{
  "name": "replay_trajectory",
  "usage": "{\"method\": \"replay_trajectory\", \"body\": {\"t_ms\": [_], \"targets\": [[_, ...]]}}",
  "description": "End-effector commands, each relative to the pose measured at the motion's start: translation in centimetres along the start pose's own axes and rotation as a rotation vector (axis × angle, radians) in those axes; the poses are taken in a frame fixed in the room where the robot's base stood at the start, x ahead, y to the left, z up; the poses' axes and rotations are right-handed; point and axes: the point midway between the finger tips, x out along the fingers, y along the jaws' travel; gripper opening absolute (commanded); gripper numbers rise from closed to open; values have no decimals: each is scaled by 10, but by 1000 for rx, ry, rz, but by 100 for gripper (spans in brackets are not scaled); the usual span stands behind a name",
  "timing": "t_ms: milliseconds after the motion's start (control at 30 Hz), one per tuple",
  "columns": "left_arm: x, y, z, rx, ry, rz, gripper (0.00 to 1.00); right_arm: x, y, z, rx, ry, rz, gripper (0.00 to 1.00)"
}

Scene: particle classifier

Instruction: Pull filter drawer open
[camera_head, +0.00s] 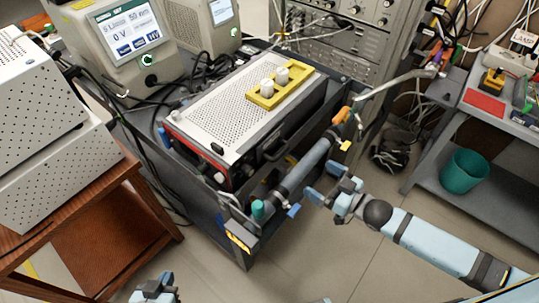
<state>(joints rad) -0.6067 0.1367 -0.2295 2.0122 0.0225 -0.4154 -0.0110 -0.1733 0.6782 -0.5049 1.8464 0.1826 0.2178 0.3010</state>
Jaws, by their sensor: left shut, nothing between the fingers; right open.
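The classifier on the cart is a red-and-dark box with a perforated grey top (225,110) and a black handle (270,144) on its side. A long grey cylinder (300,168) lies in front of it, with an orange part at its far end and a teal knob (257,209) at its near end. I cannot tell which part is the filter drawer. My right gripper (321,184) is open and empty, beside the cylinder on its right. My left gripper (160,284) is shut and empty at the bottom edge, left of the cart and away from the classifier.
A yellow block with white knobs (266,98) sits on the perforated top. A wooden table (110,190) with a white perforated box stands left. A grey bench (460,108) and a teal bin (464,170) are right. Floor is clear in front of the cart.

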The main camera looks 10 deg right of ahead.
Motion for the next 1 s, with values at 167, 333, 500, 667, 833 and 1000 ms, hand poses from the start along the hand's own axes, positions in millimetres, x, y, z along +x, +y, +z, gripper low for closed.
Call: {"method": "replay_trajectory", "body": {"t_ms": [167, 333, 500, 667, 833, 1000], "targets": [[2, 4, 5, -5, -2, 7, 0, 4, 8, -1, -3, 19, -20, 100], [0, 8, 5, -10, -3, 11, 0, 26, 8, -3, -3, 23, -19, 100], [-1, 8, 3, -10, -1, 10, 0, 62, 7, -4, -3, 23, -19, 100], [-1, 6, 2, -6, 1, 6, 0, 96, 6, -4, -3, 21, -18, 100], [-1, 4, 1, -3, 2, 4, 0, 122, 6, -4, -4, 20, -18, 100], [-1, 3, 1, -1, 3, 3, 0, 136, 5, -4, -3, 18, -19, 100]]}}
